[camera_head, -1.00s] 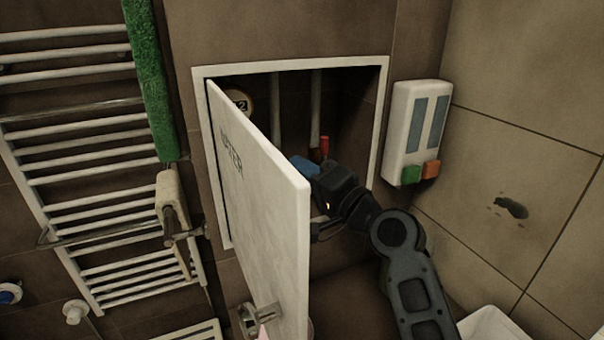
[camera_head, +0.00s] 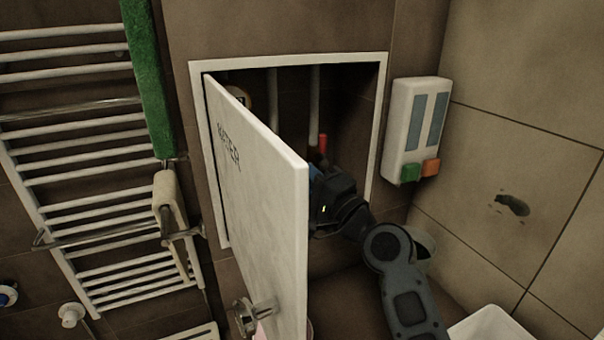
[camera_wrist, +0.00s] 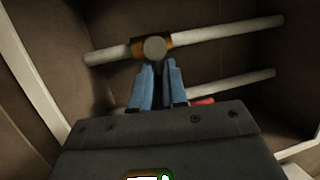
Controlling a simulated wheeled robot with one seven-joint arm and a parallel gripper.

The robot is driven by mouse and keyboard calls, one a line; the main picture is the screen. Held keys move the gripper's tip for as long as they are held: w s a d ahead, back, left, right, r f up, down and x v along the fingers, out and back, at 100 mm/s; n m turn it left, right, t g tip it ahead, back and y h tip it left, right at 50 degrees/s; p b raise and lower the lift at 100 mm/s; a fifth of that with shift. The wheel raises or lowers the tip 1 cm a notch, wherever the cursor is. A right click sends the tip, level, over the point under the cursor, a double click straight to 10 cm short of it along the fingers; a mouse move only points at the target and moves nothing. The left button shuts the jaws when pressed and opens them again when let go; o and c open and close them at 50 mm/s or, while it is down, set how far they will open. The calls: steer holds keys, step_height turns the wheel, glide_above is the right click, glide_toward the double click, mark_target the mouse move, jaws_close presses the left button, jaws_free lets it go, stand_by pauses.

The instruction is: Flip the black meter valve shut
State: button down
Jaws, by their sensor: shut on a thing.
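In the wrist view, the blue fingers of my gripper (camera_wrist: 159,68) are closed around a narrow dark piece (camera_wrist: 158,78), which looks like the black meter valve's handle. It extends from just below a brass valve body (camera_wrist: 180,40) with a round grey cap (camera_wrist: 155,47), on a pale pipe (camera_wrist: 225,33). In the head view, my gripper (camera_head: 316,175) is inside the wall cabinet, partly hidden by the open door; the black valve is hidden there.
The white METER door (camera_head: 260,200) stands open close to my gripper's left. A red handle (camera_head: 323,143) is just above my gripper; it also shows in the wrist view (camera_wrist: 203,101). A white dispenser (camera_head: 414,125) hangs right of the cabinet frame (camera_head: 375,130).

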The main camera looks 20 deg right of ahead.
steer(key=shift+f, duration=0.15)
steer(key=c, duration=1.2)
jaws_free()
steer(key=shift+o, duration=0.2)
steer(key=b+v, duration=0.2)
steer(key=v, duration=0.5)
steer(key=shift+s, duration=0.4)
steer(key=shift+d, duration=0.1)
